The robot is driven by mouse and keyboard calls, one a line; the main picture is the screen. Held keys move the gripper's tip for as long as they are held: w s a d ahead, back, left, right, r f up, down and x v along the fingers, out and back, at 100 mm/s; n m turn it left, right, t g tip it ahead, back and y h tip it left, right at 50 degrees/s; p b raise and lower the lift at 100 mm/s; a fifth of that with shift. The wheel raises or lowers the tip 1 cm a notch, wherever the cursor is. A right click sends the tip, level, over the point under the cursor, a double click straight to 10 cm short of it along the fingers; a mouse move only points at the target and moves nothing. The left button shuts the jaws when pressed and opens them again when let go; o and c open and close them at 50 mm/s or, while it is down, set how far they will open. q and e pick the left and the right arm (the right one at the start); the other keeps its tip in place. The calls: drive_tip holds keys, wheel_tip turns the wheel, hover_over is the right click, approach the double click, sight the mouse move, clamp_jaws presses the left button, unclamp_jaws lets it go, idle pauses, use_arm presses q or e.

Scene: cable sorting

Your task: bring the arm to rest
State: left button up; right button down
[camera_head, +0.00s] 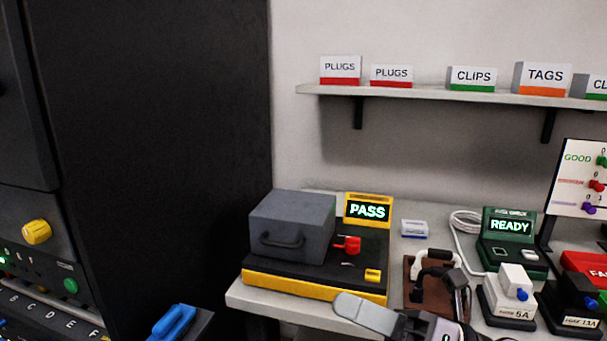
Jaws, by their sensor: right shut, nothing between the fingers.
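My right gripper (352,305) comes in at the bottom, right of centre. Its light grey fingers point left and are shut with nothing between them. They show in front of the front edge of the white bench (262,308), near the yellow-and-black tester. Part of my right wrist shows at the bottom edge, and the rest of that arm is out of view. My left gripper is not in view.
The tester (300,287) carries a grey lidded box (290,228) and a PASS display (368,210). Right of it are a brown stand (413,290), a green READY unit (509,226) and plug holders (512,300). A dark cabinet (160,150) stands left; a shelf (420,94) hangs above.

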drive_tip(key=w+d+f+m+t+h+p, duration=0.1)
drive_tip(key=d+f+m+t+h, duration=0.5)
drive_tip(key=m, duration=0.8)
drive_tip(key=w+d+f+m+t+h+p, duration=0.15)
drive_tip(key=d+f+m+t+h, duration=0.25)
drive_tip(key=f+m+t+h, duration=0.7)
drive_tip(key=s+d+f+m+g+h+p, duration=0.1)
drive_tip(key=s+d+f+m+g, duration=0.3)
drive_tip(key=s+f+m+g, duration=0.8)
wheel_tip(320, 180, down, 3)
drive_tip(key=shift+s+f+m+p, duration=0.1)
drive_tip(key=shift+s+m+p, duration=0.3)
drive_tip(key=shift+s+m, duration=0.75)
drive_tip(key=shift+s, duration=0.1)
